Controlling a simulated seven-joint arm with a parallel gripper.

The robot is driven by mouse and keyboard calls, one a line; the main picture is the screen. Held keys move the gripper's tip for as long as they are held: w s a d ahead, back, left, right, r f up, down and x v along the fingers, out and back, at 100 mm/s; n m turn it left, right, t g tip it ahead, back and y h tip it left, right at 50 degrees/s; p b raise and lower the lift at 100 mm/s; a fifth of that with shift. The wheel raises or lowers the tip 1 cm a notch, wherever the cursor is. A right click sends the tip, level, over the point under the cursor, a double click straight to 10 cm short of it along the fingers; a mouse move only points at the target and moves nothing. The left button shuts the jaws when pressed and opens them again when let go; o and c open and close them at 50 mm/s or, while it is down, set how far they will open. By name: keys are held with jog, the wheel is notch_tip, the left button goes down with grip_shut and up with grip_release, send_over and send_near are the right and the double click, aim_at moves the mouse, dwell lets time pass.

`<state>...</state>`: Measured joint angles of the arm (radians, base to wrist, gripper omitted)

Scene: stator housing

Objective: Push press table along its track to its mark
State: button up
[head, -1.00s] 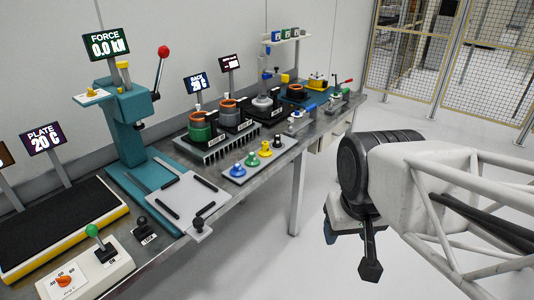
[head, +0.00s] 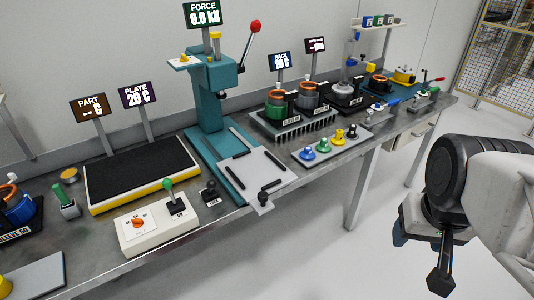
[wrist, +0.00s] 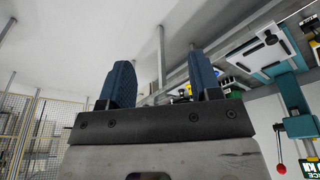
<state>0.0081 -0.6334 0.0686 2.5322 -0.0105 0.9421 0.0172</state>
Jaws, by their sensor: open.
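The press table (head: 248,172) is a light grey plate with black bars on it. It lies on the teal press base (head: 204,151) and sticks out at the bench's front edge, with a dark knob (head: 263,198) at its near corner. Its mark cannot be made out. The teal press column (head: 209,97) with a red-knobbed lever stands behind it. My gripper (wrist: 165,82) is open and empty in the wrist view, its two blue fingers apart. In the head view my gripper (head: 425,236) hangs at the right, off the bench and well apart from the press table.
A black hot plate (head: 142,174) and a control box (head: 157,221) stand left of the press. A tray of coloured knobs (head: 331,146) and pots on a finned rack (head: 290,124) are to its right. The floor (head: 330,262) before the bench is clear.

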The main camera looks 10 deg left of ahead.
jog(key=shift+o, duration=0.2)
dwell(0.4)
jog(key=n+g, duration=0.3)
jog(key=n, duration=1.5)
send_over(263, 194)
jog(key=f, duration=0.9)
jog(key=d+f, duration=0.1)
jog(key=f, duration=0.3)
jog(key=shift+s+f, duration=0.2)
jog(key=shift+w+a+f, duration=0.15)
jog(key=shift+a+f, duration=0.15)
jog(key=shift+a, duration=0.2)
jog(key=shift+f, duration=0.15)
jog(key=shift+f, duration=3.75)
